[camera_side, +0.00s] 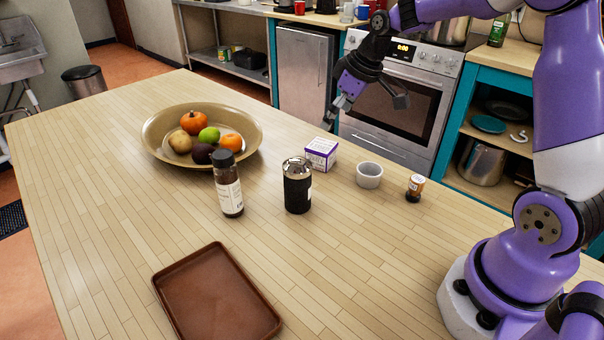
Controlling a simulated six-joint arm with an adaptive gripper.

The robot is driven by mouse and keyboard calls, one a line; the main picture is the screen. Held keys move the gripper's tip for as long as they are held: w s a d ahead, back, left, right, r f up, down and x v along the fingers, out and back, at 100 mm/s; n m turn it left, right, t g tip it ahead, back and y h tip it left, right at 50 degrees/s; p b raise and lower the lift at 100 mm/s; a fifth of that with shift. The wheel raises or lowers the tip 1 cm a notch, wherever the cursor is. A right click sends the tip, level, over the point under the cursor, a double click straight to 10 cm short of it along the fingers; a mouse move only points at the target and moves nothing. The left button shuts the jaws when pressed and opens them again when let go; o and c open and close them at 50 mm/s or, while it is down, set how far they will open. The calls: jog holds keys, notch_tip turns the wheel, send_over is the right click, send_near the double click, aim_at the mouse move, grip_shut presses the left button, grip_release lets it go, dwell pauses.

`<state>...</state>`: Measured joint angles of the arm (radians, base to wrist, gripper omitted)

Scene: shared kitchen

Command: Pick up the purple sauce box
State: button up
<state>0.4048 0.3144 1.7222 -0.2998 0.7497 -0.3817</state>
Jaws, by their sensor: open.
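The purple sauce box (321,154) is a small white and purple carton. It stands upright on the wooden table near its back edge, between a black jar and a small white bowl. My gripper (364,112) is open and empty. It hangs in the air above and behind the box, a little to the right in the picture, and appears apart from it. The box is in full view, with the dark jar close by at its lower left.
A black jar (297,186) and a dark bottle (228,184) stand left of the box. A white bowl (369,176) and a small brown bottle (415,188) stand right. A fruit bowl (158,138) is at left; a brown tray (216,296) lies in front.

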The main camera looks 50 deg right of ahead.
aim_at(322, 145)
jog(key=w+f, duration=0.1)
jog(key=f, duration=0.1)
jog(key=w+d+f, duration=0.1)
jog(key=f, duration=0.1)
jog(key=w+f, duration=0.1)
jog(key=f, duration=0.1)
jog(key=shift+w+d+f, duration=0.1)
jog(key=shift+d+f, duration=0.1)
jog(key=shift+f, duration=0.15)
jog(key=shift+x, duration=2.75)
jog(key=shift+a, duration=0.15)
jog(key=c, duration=1.3)
